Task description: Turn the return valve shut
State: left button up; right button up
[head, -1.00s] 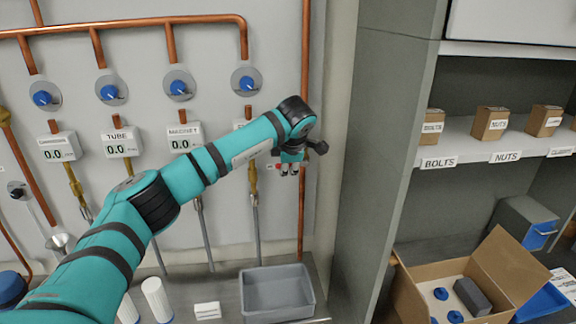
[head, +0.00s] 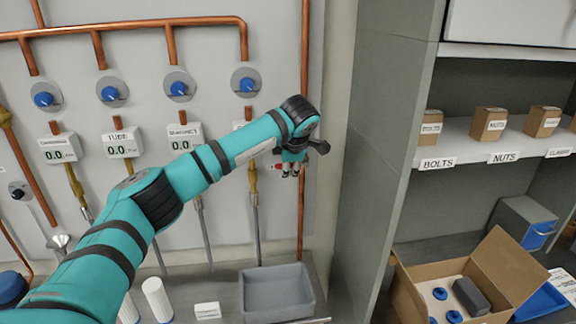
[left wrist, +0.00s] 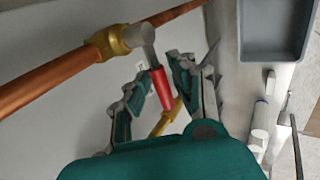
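The return valve shows in the left wrist view as a brass body (left wrist: 114,41) on a copper pipe, with a grey stem and a red lever handle (left wrist: 161,88). A bit of the red handle also shows in the head view (head: 277,166), beside the vertical copper pipe at the right of the panel. My left gripper (left wrist: 158,72) has its fingers apart, one on each side of the red handle, with gaps visible. In the head view the left gripper (head: 291,171) points down in front of that pipe, and my wrist hides most of the valve. My right gripper is not in view.
A row of blue knobs (head: 179,87) and several displays (head: 123,144) are on the wall panel. A grey bin (head: 278,291) and white cylinders (head: 157,297) stand below. A grey cabinet side (head: 372,150) is close right of the gripper. An open cardboard box (head: 495,275) is at lower right.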

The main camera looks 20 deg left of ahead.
pick_arm(q)
jog(key=shift+r, duration=0.1)
jog(key=v, duration=1.2)
